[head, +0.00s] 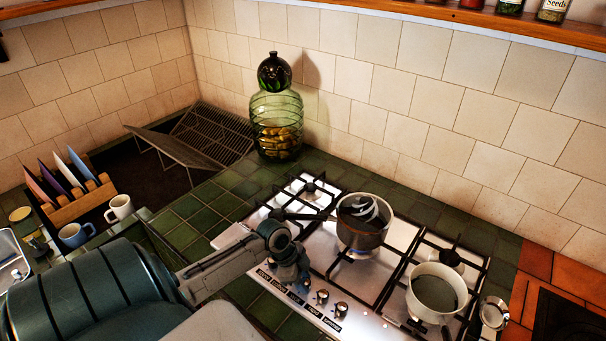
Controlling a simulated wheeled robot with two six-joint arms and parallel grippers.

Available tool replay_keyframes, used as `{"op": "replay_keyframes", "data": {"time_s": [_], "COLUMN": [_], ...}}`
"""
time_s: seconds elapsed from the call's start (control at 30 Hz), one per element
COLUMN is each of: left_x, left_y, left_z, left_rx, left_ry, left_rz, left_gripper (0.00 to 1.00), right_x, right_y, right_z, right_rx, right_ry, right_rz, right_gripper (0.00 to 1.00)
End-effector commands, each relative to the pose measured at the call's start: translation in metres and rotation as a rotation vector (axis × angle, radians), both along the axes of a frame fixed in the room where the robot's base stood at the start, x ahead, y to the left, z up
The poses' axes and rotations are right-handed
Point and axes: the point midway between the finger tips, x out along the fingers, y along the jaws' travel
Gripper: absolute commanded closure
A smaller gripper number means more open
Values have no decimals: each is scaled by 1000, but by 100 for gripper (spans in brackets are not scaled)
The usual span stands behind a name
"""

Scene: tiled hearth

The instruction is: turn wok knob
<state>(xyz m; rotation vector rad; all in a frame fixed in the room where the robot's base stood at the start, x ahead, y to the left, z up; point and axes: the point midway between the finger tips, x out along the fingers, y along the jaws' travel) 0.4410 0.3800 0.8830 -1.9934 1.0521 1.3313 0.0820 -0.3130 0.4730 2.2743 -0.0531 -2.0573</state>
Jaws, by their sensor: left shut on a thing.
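The white gas hob (355,278) has a row of knobs along its front edge, with small dark labels that I cannot read. Two knobs show clear, one (322,297) and another (340,310) to its right. My left gripper (291,270) is at the front edge, left of these two, and is shut on a hob knob that its fingers mostly hide. I cannot tell from the label whether it is the wok knob. My right gripper is not in view.
A dark-handled pan (362,232) stands on a burner with a bluish glow beneath. A white pot (437,292) stands at the right. A shiny metal object (494,312) lies beyond it. A green glass jar (276,115), mugs (76,234) and a plate rack (80,203) are left.

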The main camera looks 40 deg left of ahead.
Motion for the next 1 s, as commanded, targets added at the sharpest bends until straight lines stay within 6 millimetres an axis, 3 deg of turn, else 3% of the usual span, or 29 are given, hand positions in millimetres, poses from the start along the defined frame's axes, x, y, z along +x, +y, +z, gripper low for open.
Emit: {"op": "replay_keyframes", "data": {"time_s": [0.4,1.0], "left_x": [3,3], "left_y": [2,2], "left_z": [-2,0], "left_rx": [3,2], "left_ry": [-3,-1], "left_rz": [-333,-490], "left_gripper": [93,93], "right_x": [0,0], "right_y": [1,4], "right_z": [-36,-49], "right_rx": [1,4], "right_ry": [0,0], "right_rz": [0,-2], "right_gripper": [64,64]}}
